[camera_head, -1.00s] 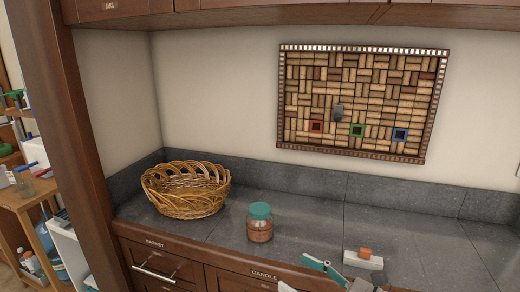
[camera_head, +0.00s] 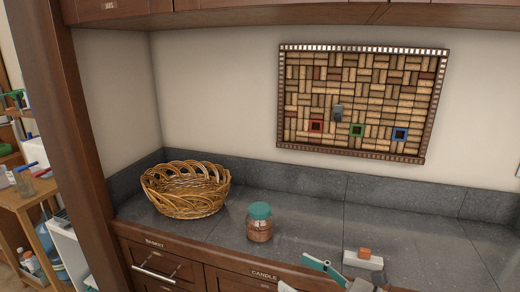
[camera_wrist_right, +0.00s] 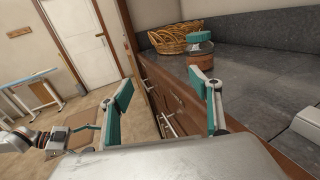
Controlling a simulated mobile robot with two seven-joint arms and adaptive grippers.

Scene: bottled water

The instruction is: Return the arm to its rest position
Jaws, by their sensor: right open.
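My right gripper (camera_wrist_right: 160,92) is open and empty, its two teal-padded fingers spread wide in the right wrist view. In the head view only part of my right gripper (camera_head: 324,270) shows, at the bottom edge by the counter's front edge. My left arm's end, with what seems to be its gripper (camera_wrist_right: 82,134), shows small at the left of the wrist view; its jaw opening cannot be made out. A jar with a teal lid (camera_head: 259,222) stands upright on the grey counter (camera_head: 300,210), apart from the right gripper. It also shows beyond the fingers in the wrist view (camera_wrist_right: 201,60).
A wicker basket (camera_head: 186,190) stands at the counter's back left. A white block with an orange piece on top (camera_head: 363,259) lies near the front edge, right of the gripper. A cork board (camera_head: 362,103) hangs on the wall. Drawers (camera_head: 160,265) are below. The counter's right side is clear.

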